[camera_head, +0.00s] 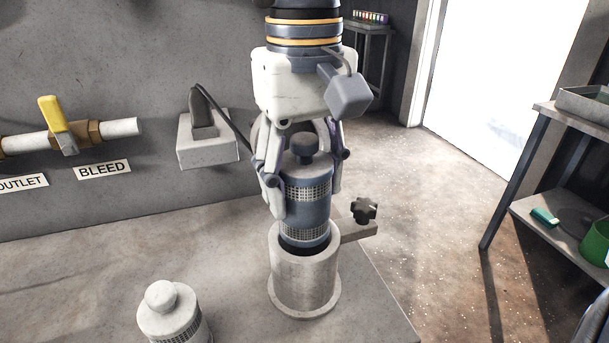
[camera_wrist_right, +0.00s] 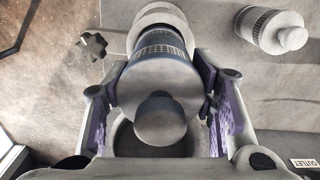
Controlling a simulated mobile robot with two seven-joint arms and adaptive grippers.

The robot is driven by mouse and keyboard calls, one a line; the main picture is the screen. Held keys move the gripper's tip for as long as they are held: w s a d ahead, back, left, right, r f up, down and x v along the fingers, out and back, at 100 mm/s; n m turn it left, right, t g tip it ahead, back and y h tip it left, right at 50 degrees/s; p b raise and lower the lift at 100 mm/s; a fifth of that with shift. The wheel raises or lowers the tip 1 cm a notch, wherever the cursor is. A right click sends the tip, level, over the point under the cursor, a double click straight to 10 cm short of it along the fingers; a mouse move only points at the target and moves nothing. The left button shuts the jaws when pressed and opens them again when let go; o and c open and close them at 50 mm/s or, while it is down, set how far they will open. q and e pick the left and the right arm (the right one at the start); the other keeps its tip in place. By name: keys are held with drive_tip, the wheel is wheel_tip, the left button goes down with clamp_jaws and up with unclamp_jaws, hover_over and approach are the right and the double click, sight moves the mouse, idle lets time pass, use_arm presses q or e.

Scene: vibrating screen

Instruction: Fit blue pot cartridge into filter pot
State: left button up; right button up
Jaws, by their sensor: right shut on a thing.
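The blue pot cartridge (camera_head: 308,191), with a knob on top and mesh bands, stands upright between the fingers of my right gripper (camera_head: 306,203), which is shut on it. Its lower end is at the mouth of the grey filter pot (camera_head: 304,283), and the lower part seems to be just inside the rim. How deep it sits is hidden by the pot wall. In the right wrist view the cartridge (camera_wrist_right: 160,85) lies between the two fingers, with the pale pot rim (camera_wrist_right: 157,14) beyond it. My left gripper is not in view.
A white cartridge (camera_head: 172,311) stands on the bench left of the pot. A dark star knob (camera_head: 363,210) sits on a bracket right of the pot. A yellow-handled valve (camera_head: 58,125) and a grey switch box (camera_head: 207,139) are on the wall. A shelf (camera_head: 563,236) stands at right.

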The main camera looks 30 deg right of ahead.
sight(305, 137)
drive_tip(key=shift+f, duration=2.95)
drive_tip(key=o, duration=1.3)
drive_tip(key=shift+o, duration=0.2)
wheel_tip(305, 137, up, 12)
drive_tip(key=shift+r, duration=0.1)
